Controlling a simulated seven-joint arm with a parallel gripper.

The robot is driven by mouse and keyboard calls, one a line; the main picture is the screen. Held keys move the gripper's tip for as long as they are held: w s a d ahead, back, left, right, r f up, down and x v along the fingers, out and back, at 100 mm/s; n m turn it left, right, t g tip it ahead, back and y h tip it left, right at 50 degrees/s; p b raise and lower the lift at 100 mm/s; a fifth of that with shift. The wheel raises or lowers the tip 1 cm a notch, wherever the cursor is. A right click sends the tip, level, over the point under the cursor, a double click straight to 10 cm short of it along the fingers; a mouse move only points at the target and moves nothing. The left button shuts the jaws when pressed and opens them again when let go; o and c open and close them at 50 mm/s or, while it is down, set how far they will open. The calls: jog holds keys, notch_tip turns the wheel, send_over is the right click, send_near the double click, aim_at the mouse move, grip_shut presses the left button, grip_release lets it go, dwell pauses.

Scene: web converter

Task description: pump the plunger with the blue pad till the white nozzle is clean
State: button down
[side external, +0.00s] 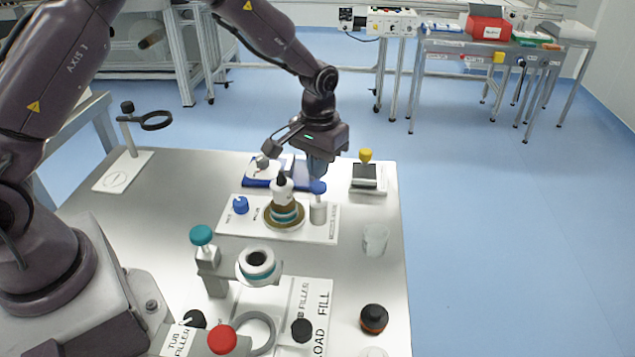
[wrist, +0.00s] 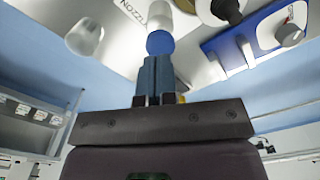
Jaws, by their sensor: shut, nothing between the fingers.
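The plunger is a light grey cylinder (side external: 318,212) topped by a round blue pad (side external: 318,187), upright at the right end of a white plate. My gripper (side external: 317,174) points down just above the pad, its fingers shut and empty. In the wrist view the fingertips (wrist: 156,60) are right at the blue pad (wrist: 160,42); I cannot tell whether they touch. Left of the plunger, the white nozzle (side external: 282,193) stands upright in a ringed base, with a dark tip. In the wrist view the nozzle's dark part (wrist: 228,10) is cut off by the top edge.
A blue knob (side external: 241,205) is on the same plate. A blue tray (side external: 256,182) lies behind, and a yellow-knobbed stamp (side external: 366,157) stands back right. A clear cup (side external: 375,240) is front right. A teal-knobbed holder (side external: 202,236) stands in front. The table's right edge is close.

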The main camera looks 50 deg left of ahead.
aim_at(319, 185)
jog(key=shift+f, duration=0.2)
jog(key=shift+f, duration=2)
jog(key=shift+r, duration=2.2)
jog(key=shift+r, duration=0.1)
notch_tip(319, 185, up, 6)
jog(key=shift+f, duration=0.1)
